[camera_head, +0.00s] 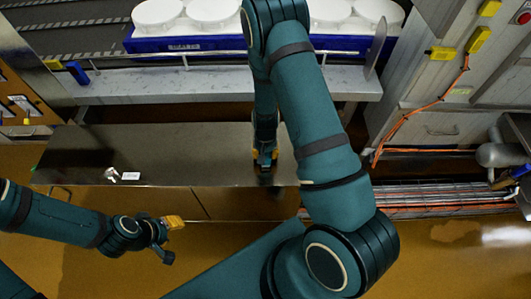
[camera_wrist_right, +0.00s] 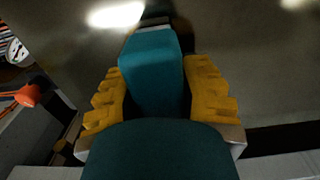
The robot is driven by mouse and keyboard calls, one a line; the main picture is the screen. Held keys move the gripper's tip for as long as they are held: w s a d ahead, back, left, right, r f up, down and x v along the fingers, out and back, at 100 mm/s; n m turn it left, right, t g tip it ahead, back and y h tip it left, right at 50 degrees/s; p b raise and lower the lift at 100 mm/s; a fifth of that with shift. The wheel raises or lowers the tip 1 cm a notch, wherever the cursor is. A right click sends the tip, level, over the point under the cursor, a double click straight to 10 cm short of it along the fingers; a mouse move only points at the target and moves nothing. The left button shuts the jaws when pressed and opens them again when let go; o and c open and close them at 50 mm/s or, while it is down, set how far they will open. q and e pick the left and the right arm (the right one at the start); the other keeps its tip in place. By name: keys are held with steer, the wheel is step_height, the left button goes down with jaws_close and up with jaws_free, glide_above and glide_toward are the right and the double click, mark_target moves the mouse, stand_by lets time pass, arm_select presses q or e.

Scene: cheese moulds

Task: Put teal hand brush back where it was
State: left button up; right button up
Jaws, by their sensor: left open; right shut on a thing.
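The teal hand brush (camera_wrist_right: 150,70) is a teal block between the yellow fingers of my right gripper (camera_wrist_right: 158,92) in the right wrist view. That gripper is shut on it. In the head view my right gripper (camera_head: 265,156) is low over the steel bench (camera_head: 215,140), right of its middle. The brush cannot be made out clearly there, and I cannot tell whether it touches the bench. My left gripper (camera_head: 171,236) is open and empty, in front of the bench at the lower left.
A small silvery item (camera_head: 111,174) and a white label (camera_head: 131,176) are on the bench's left front. Behind is a pale ledge (camera_head: 220,82) with a rail and a blue crate (camera_head: 190,45) of white moulds. The bench between label and right gripper is clear.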

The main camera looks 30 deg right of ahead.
steer(key=shift+f, duration=0.1)
steer(key=o, duration=1)
steer(key=shift+r, duration=0.45)
step_height(320, 180, up, 11)
steer(key=p, duration=0.3)
steer(key=s+a+f+n+y, duration=0.1)
steer(key=s+a, duration=0.2)
steer(key=a, duration=0.2)
steer(key=s+a+f+n+t+y, duration=0.1)
steer(key=s+a+n, duration=0.1)
steer(key=s+a, duration=0.2)
steer(key=s+a+f+n+y, duration=0.1)
steer(key=s+a+y, duration=0.1)
steer(key=a, duration=0.6)
steer(key=shift+s+a+n, duration=0.25)
steer(key=shift+s+n, duration=0.15)
steer(key=shift+s, duration=0.35)
